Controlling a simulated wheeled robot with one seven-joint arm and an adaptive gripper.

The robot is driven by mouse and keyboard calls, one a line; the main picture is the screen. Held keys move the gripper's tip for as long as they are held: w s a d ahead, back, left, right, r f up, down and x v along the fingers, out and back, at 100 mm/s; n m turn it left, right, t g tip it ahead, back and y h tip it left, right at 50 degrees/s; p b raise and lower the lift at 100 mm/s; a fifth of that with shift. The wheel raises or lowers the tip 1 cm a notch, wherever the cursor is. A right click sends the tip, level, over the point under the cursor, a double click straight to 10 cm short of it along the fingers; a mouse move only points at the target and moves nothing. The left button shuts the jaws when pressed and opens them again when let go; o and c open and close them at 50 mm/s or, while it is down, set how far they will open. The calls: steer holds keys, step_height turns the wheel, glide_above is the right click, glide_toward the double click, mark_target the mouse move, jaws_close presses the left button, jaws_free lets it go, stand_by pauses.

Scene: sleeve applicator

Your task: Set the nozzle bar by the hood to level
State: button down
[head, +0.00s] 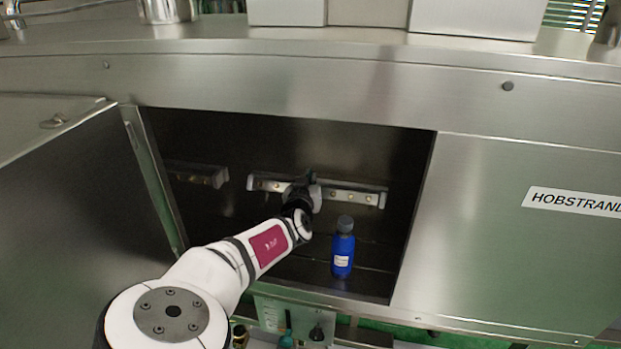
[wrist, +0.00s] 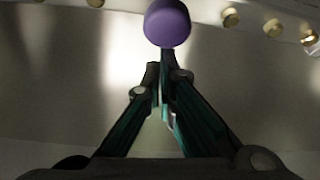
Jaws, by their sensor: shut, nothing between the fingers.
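The nozzle bar (head: 345,195) is a grey metal strip with several brass nozzles, at the back of the open hood compartment. In the head view it slants slightly down to the right, much like the opening's top edge, so I cannot tell its true tilt. A purple knob (wrist: 167,22) shows in the wrist view, with brass nozzles (wrist: 272,27) to its right. My gripper (wrist: 164,72) is shut and empty, its fingertips just below the knob in that view; I cannot tell whether they touch. In the head view my gripper (head: 308,178) hides the bar's middle.
A blue bottle (head: 343,252) with a grey cap stands on the compartment floor, right of my arm. An open door (head: 70,190) is at the left, a closed panel (head: 500,240) at the right. Another bar-like piece (head: 197,176), possibly a reflection, shows at the compartment's left.

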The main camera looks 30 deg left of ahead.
steer(key=shift+s+f, duration=0.35)
steer(key=shift+f, duration=0.05)
steer(key=shift+s+d+f, duration=0.1)
steer(key=shift+s+f, duration=0.25)
steer(key=shift+f, duration=0.4)
steer(key=shift+s+d+f, duration=0.15)
steer(key=shift+s+f, duration=0.2)
steer(key=shift+f, duration=0.4)
steer(key=shift+s+d+f, duration=0.1)
steer(key=shift+s+f, duration=0.25)
steer(key=shift+f, duration=0.4)
steer(key=shift+s+d+f, duration=0.1)
steer(key=shift+f, duration=0.35)
steer(key=shift+s, duration=0.1)
steer(key=r+v, duration=0.1)
steer(key=v, duration=0.6)
steer(key=shift+r, duration=0.35)
